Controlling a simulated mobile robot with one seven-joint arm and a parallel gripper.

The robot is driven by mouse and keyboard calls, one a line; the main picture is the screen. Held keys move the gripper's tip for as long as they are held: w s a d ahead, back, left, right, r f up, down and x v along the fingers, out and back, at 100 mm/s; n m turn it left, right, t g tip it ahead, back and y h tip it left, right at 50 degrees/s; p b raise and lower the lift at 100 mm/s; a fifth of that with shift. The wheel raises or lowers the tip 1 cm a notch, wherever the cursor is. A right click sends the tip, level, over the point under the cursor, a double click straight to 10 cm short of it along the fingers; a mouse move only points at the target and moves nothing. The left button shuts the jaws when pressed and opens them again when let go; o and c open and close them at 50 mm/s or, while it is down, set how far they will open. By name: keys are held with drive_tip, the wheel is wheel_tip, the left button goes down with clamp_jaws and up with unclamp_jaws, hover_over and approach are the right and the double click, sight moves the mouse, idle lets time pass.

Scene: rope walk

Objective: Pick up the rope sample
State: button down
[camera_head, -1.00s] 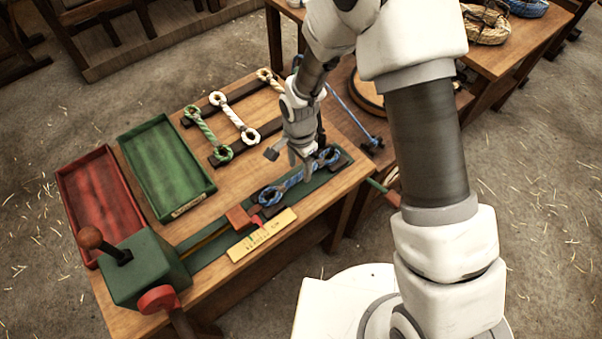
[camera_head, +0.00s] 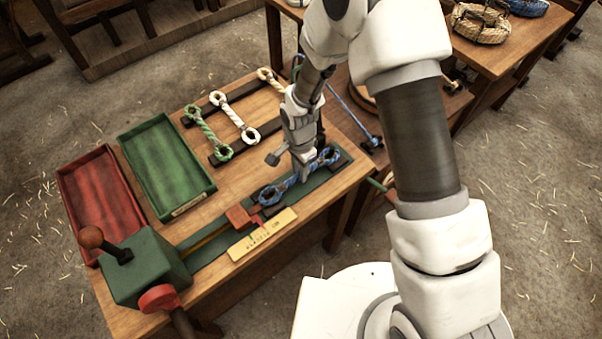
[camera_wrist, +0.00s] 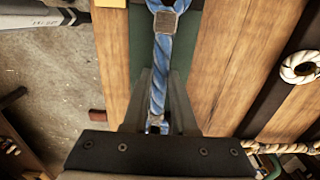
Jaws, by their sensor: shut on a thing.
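The blue rope sample (camera_head: 271,194) has a loop at each end and lies along the green bed of the bench machine in the head view. In the wrist view the blue rope (camera_wrist: 160,70) runs straight down between the two fingers. My gripper (camera_head: 303,177) is over the middle of the rope, and in the wrist view its fingers (camera_wrist: 161,112) stand on either side of the rope and are shut on it. The far loop is cut off at the top of the wrist view. The fingertips partly hide the rope's middle in the head view.
A green tray (camera_head: 207,188) and a red tray (camera_head: 66,177) stand on the left of the bench. Green and white rope samples (camera_head: 233,117) lie on dark racks behind. A green machine box (camera_head: 150,270), an orange block (camera_head: 240,217) and a brass plate (camera_head: 262,236) sit nearby.

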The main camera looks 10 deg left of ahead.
drive_tip(key=shift+r, duration=0.1)
drive_tip(key=shift+r, duration=0.55)
drive_tip(key=r, duration=0.3)
drive_tip(key=shift+d+r, duration=0.1)
drive_tip(key=shift+d, duration=0.15)
drive_tip(key=s+d+r+p, duration=0.1)
drive_tip(key=s+d+r, duration=0.1)
drive_tip(key=d+r, duration=0.3)
drive_tip(key=s+d+r+p, duration=0.2)
drive_tip(key=d+r, duration=0.3)
drive_tip(key=r, duration=0.2)
drive_tip(key=shift+s+r, duration=0.25)
drive_tip(key=shift+r, duration=0.05)
drive_tip(key=shift+d+f, duration=0.15)
